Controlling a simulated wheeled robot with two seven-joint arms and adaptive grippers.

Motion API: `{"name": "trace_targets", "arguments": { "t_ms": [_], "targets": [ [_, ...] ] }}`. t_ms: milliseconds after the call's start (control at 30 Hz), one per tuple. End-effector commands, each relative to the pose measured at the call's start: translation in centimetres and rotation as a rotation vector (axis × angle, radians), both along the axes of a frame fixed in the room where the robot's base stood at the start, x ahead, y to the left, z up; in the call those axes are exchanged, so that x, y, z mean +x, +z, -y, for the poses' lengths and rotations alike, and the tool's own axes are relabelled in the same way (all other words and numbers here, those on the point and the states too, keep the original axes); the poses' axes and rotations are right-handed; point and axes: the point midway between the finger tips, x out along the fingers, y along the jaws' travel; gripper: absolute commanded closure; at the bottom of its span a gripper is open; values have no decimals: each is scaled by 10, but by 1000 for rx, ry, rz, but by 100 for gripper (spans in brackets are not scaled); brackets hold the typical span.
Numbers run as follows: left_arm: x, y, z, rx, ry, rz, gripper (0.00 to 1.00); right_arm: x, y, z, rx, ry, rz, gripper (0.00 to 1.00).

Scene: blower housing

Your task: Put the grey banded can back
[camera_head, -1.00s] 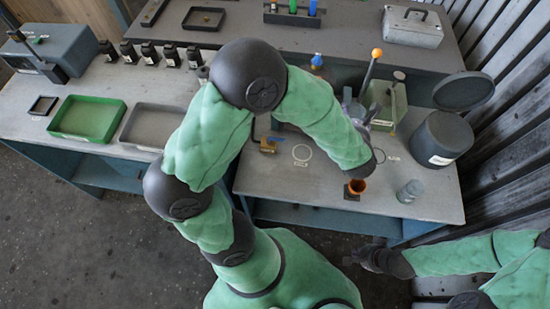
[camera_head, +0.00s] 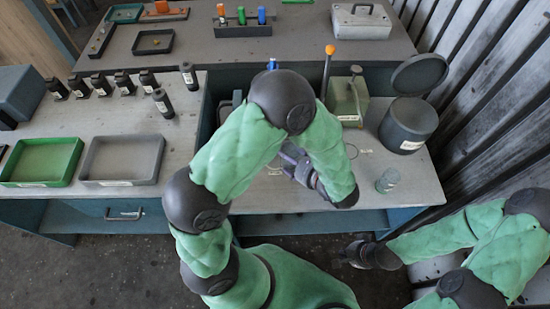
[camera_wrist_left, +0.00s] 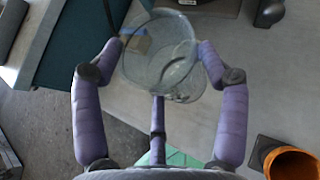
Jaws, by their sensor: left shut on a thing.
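My left gripper (camera_wrist_left: 155,75) is shut on a clear glass jar (camera_wrist_left: 158,52), with its purple fingers around the sides. In the head view the left gripper (camera_head: 292,163) is over the right workbench, partly behind my arm, and the jar in it cannot be made out. Several small dark cans with pale bands stand on the left bench, including one in front (camera_head: 163,103) and one to the right (camera_head: 188,76). I cannot tell which is the grey banded can. My right gripper (camera_head: 362,255) is low in front of the bench, apart from these things; its fingers are unclear.
A green tray (camera_head: 77,164) and a grey tray (camera_head: 157,166) lie on the left bench. A glass jar (camera_head: 387,180), a green box (camera_head: 348,97) and an open dark bin (camera_head: 408,125) stand on the right bench. An orange cup (camera_wrist_left: 292,163) shows in the wrist view.

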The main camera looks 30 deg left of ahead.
Motion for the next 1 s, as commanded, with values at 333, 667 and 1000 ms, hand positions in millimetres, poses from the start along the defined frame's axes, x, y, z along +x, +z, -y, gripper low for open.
{"name": "trace_targets", "arguments": {
  "t_ms": [333,667,1000],
  "targets": [
    [31,-49,-57,0,3,-3,64,0,-29,0,0,0,0,100],
    [43,-71,-75,0,-2,0,64,0,-38,0,0,0,0,100],
    [46,-110,-81,0,-1,0,64,0,-60,0,0,0,0,100]
  ]
}}
